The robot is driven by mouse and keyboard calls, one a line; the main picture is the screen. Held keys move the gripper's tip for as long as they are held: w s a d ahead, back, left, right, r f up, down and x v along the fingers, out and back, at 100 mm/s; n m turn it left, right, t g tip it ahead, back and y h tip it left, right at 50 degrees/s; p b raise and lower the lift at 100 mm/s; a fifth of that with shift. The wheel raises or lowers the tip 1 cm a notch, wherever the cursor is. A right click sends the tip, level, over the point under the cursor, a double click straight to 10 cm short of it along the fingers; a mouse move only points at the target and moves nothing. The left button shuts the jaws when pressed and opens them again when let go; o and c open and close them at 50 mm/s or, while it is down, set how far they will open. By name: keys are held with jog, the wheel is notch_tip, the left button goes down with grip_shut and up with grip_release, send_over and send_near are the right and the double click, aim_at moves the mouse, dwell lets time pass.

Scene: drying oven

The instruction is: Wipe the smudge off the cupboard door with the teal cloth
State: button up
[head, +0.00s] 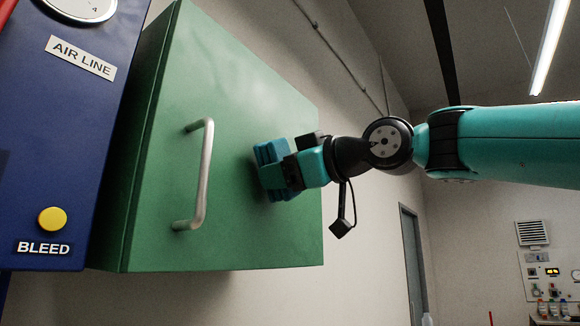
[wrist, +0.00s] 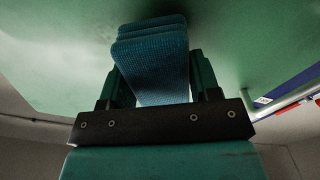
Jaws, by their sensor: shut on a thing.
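The green cupboard door (head: 225,95) fills the middle of the head view, and its green surface (wrist: 50,65) also fills the top of the wrist view. The folded teal cloth (wrist: 155,65) is between my gripper's fingers; a blue-teal part of it (head: 265,153) shows against the door in the head view. My gripper (head: 275,170) is shut on the cloth, right of the door handle. The cloth is at or very close to the door; I cannot tell whether it touches. I see no clear smudge; the door behind the cloth and gripper is hidden.
A metal bar handle (head: 204,175) stands out from the door's left part. A blue panel (head: 75,130) with a yellow BLEED button (head: 52,219) is on the left. A wall panel with bottles (head: 550,285) is far right. The space below the cupboard looks clear.

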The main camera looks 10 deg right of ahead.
aim_at(290, 150)
jog(key=shift+x, duration=0.9)
dwell(0.5)
jog(key=shift+w+d+p, duration=0.65)
jog(key=shift+w+d, duration=0.7)
jog(key=shift+d, duration=0.2)
jog(key=shift+w+d+r+p, duration=0.9)
jog(key=shift+w+d+p, duration=0.4)
jog(key=shift+w+p, duration=0.1)
jog(key=shift+s+a+f+b, duration=0.1)
jog(key=shift+s+a+b, duration=2.05)
jog(key=shift+s+a, duration=0.7)
jog(key=shift+w+r+p, duration=0.1)
jog(key=shift+r+p, duration=0.75)
jog(key=shift+r, duration=0.15)
jog(key=w+d+p, duration=0.2)
jog(key=w+d, duration=0.3)
jog(key=shift+w+d+p, duration=0.25)
jog(key=shift+d+p, duration=0.05)
jog(key=shift+d, duration=0.1)
